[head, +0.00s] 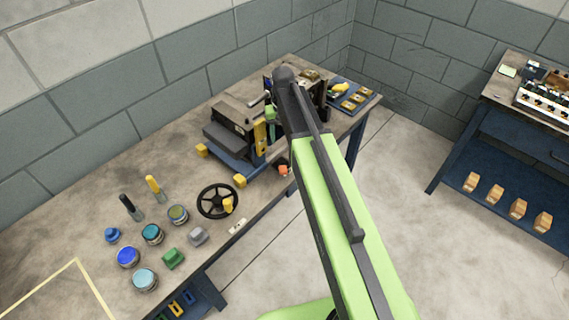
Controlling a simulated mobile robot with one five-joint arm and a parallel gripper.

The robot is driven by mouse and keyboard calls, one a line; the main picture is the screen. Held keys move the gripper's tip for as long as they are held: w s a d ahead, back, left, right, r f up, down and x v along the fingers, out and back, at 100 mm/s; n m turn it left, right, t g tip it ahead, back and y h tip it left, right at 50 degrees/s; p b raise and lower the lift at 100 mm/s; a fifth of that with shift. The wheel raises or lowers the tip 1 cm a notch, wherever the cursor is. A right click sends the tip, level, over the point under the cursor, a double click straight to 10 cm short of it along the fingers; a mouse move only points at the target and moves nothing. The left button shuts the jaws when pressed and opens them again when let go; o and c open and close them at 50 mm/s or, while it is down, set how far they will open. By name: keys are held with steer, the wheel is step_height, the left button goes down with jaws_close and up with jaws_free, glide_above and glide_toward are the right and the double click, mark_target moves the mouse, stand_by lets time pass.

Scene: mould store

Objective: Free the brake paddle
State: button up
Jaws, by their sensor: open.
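A dark machine (228,138) on a blue base stands on the workbench, partly behind my arm. A yellow upright plate (259,138) shows on its right side, with a small green part above it. An orange-red knob (283,170) sits low at the machine's front right. I cannot tell which of these parts is the brake paddle, or whether it is held by anything. My arm reaches up from the bottom right to a dark joint over the machine's right side. My gripper does not show clearly; the arm's end is hidden behind that joint.
A blue tray (355,88) lies at the far end. A second bench (500,125) stands right; the floor between is clear.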

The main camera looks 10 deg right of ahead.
mark_target(283, 168)
step_height(283, 168, down, 17)
steer(key=b, duration=1.7)
steer(key=shift+f, duration=0.2)
steer(key=shift+r, duration=0.1)
